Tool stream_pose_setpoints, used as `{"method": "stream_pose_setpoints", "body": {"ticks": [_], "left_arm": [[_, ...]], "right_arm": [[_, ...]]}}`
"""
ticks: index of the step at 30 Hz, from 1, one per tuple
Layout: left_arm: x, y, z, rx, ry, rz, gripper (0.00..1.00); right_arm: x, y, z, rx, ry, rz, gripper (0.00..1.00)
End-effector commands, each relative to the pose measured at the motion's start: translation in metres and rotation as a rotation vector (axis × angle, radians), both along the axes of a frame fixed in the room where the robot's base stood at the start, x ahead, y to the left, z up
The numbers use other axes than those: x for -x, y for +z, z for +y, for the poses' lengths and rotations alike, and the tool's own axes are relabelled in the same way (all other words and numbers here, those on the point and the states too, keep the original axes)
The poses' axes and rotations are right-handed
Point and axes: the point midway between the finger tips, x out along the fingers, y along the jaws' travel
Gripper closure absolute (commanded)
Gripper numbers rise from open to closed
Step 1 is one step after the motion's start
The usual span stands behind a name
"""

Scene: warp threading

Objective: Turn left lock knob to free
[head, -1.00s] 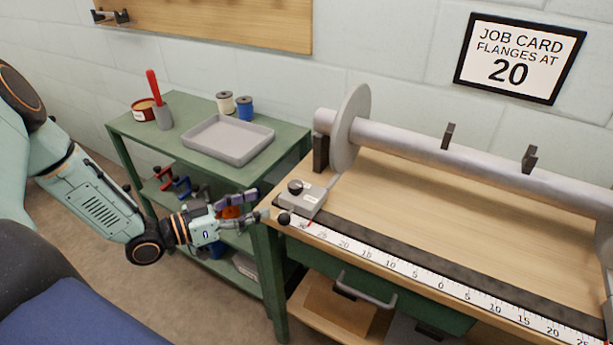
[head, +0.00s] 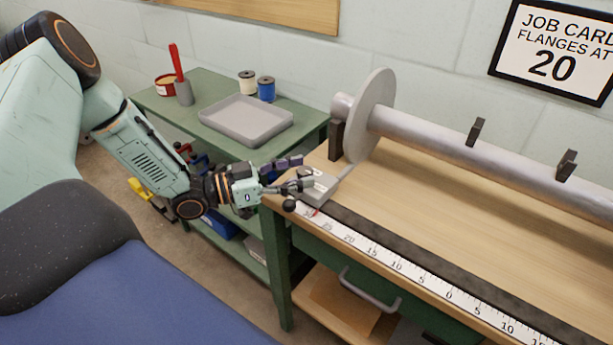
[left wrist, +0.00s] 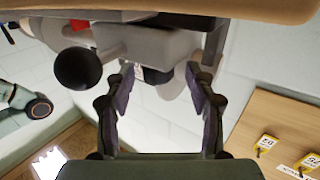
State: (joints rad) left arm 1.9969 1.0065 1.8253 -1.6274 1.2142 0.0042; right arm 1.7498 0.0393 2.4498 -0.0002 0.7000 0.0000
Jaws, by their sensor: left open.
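The left lock is a small grey block (head: 320,191) on the left front corner of the wooden bench, at the left end of the scale. A black ball (head: 289,205) sticks out at its front; a black ball also shows in the left wrist view (left wrist: 78,68). My left gripper (head: 295,174) is at the block with its fingers spread around the top, where the dark knob is; the fingers mostly hide the knob in the head view. In the left wrist view the open fingers (left wrist: 160,82) point at the grey block (left wrist: 150,42), and I cannot tell whether they touch it. My right gripper is not in view.
The grey flange disc (head: 369,116) and roller (head: 440,138) stand behind the block. A white scale (head: 400,268) runs along the bench front. A green cart (head: 190,84) with a grey tray (head: 245,138) and spools is at the left. A job card (head: 553,50) reads 20.

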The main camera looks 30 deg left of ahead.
Motion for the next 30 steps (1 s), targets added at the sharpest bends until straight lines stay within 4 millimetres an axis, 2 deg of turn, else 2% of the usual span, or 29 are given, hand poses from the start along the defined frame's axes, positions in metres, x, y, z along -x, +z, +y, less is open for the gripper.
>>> {"method": "stream_pose_setpoints", "body": {"ticks": [6, 15, 30], "left_arm": [[-0.013, -0.001, -0.012, -0.001, -0.002, 0.000, 0.45], [-0.017, 0.001, -0.015, 0.000, -0.001, 0.000, 0.45], [-0.017, 0.000, -0.015, -0.001, 0.000, 0.001, 0.87]], "right_arm": [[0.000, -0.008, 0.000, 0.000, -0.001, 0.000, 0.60], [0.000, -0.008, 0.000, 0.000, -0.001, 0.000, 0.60], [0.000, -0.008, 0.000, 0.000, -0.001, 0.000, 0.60]]}}
